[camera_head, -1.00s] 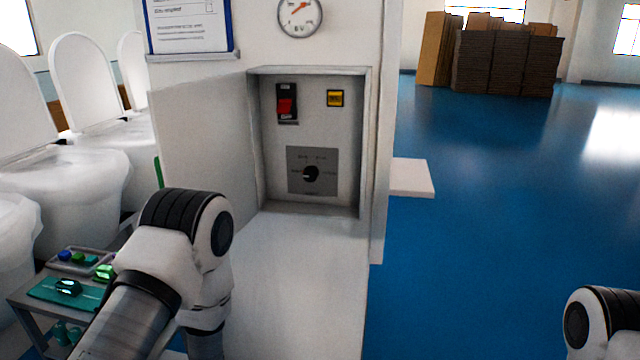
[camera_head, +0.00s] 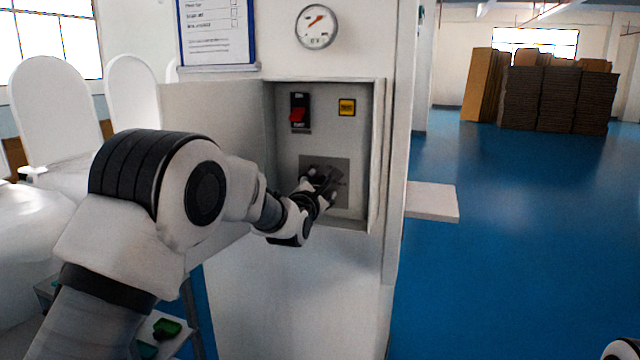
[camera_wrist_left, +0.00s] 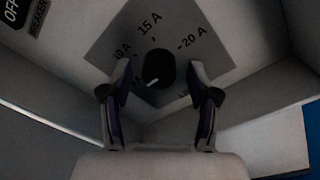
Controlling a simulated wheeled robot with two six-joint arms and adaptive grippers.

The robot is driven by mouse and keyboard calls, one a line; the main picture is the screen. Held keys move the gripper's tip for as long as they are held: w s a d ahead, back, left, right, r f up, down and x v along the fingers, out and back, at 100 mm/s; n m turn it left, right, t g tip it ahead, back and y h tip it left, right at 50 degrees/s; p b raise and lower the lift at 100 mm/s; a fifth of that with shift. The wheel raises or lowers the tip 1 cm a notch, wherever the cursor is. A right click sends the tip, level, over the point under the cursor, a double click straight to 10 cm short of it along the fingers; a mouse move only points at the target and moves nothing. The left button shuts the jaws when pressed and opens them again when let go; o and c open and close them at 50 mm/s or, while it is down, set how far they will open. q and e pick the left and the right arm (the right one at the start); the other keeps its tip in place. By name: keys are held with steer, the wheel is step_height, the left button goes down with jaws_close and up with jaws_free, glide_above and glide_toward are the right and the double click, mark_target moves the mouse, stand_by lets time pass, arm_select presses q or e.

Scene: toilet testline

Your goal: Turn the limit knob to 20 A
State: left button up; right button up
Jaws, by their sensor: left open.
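The limit knob (camera_wrist_left: 160,70) is a round black knob on a grey plate (camera_wrist_left: 122,40) in the left wrist view. Its white mark sits at the lower left of the knob, away from the 20 A label (camera_wrist_left: 192,39) at the upper right. The 15 A label is above the knob, and a partly covered label that looks like 10 A is at the upper left. My left gripper (camera_wrist_left: 160,67) is open, with one finger on each side of the knob; I cannot tell whether they touch it. In the head view my left gripper (camera_head: 322,182) hides the knob. My right gripper is out of view.
The knob sits in a recessed box with a side wall (camera_head: 378,150) and an open door (camera_head: 205,125) on the left. A red switch (camera_head: 299,112) and a yellow button (camera_head: 346,107) are above. A gauge (camera_head: 316,27) hangs higher.

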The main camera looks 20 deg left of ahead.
arm_select(q)
steer(key=shift+w+a, duration=0.15)
steer(key=shift+w, duration=0.1)
steer(key=c, duration=1.2)
steer(key=shift+o, duration=0.2)
